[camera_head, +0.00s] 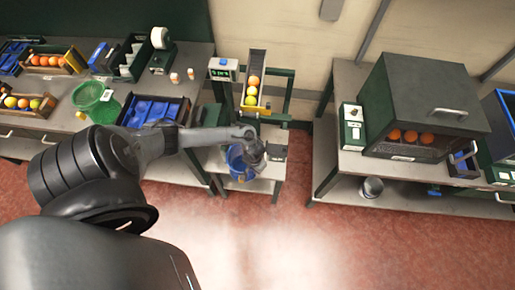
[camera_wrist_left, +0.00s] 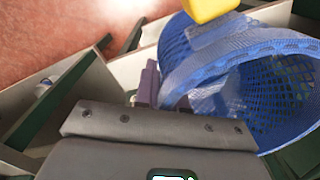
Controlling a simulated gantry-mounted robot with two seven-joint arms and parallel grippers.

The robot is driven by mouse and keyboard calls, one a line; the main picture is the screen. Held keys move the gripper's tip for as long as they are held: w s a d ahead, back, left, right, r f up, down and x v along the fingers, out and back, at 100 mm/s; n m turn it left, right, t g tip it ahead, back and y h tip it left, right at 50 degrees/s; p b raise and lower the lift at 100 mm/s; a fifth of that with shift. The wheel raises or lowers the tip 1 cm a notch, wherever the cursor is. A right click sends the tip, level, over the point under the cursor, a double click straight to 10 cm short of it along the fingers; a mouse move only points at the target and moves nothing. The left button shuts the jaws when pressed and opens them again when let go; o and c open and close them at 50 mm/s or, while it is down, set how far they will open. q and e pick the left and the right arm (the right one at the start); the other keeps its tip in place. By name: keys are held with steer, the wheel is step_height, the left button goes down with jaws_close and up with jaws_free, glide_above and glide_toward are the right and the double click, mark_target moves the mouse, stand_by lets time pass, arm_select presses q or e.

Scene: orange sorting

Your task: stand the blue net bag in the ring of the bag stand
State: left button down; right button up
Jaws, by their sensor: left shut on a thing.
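The blue net bag (camera_head: 236,161) is at the small side table, below the chute. In the left wrist view the blue net bag (camera_wrist_left: 270,85) fills the right side, lying tilted in the picture with its wide rim open. My left gripper (camera_head: 252,157) is at the bag's right side and shut on it; the bag and arm hide most of the fingertips. A yellow piece (camera_wrist_left: 210,8) shows at the bag's upper edge. I cannot make out the bag stand's ring, so I cannot tell whether the bag is inside it. My right gripper is not in view.
The small table (camera_head: 266,186) stands between the left bench and the right bench. A sloped chute (camera_head: 255,65) with oranges and green fruit rises behind it. A green net basket (camera_head: 95,98) and crates stand on the left bench. A dark cabinet (camera_head: 425,100) stands at right.

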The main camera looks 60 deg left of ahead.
arm_select(q)
steer(key=w+a+f+b, duration=0.1)
steer(key=w+a+b, duration=0.6)
steer(key=a+b, duration=0.35)
steer(key=shift+d+f+b, duration=0.25)
steer(key=shift+f+b, duration=0.8)
steer(key=shift+f, duration=0.05)
steer(key=shift+d+f+b, duration=0.25)
steer(key=shift+f+b, duration=0.8)
steer(key=shift+f, duration=0.05)
steer(key=shift+p, duration=0.9)
steer(key=c, duration=1.1)
jaws_free()
